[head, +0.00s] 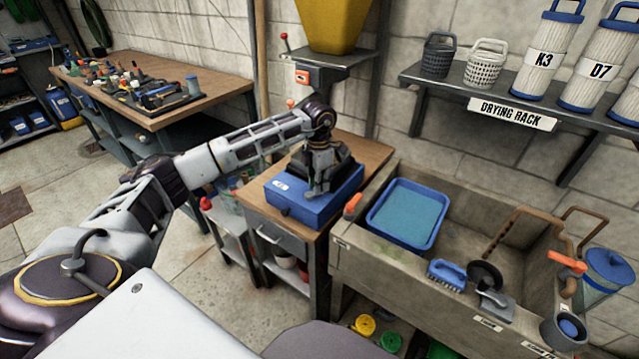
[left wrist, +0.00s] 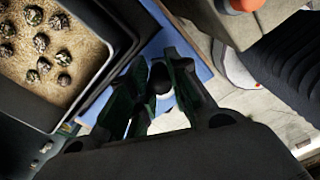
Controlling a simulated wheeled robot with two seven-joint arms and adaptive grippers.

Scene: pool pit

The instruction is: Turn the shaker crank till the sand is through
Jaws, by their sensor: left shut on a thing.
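The shaker stands on a wooden-topped cabinet, with a blue base (head: 290,208) and a dark upper part mostly behind my left arm. My left gripper (head: 318,188) reaches down at the shaker's front right. In the left wrist view my left gripper (left wrist: 160,88) is shut on the crank handle, whose dark round knob (left wrist: 160,76) shows between the fingers. A dark-rimmed sieve tray (left wrist: 52,98) lies beside the fingers there. It holds tan sand (left wrist: 20,62) and several dark speckled lumps (left wrist: 60,22). My right gripper is not in view.
A yellow hopper (head: 335,22) hangs above the cabinet. Right of it, a stone sink (head: 345,262) holds a blue tray (head: 375,225), a brush (head: 447,272) and other tools. A drying rack (head: 480,92) is above the sink. A cluttered workbench (head: 215,88) stands at left.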

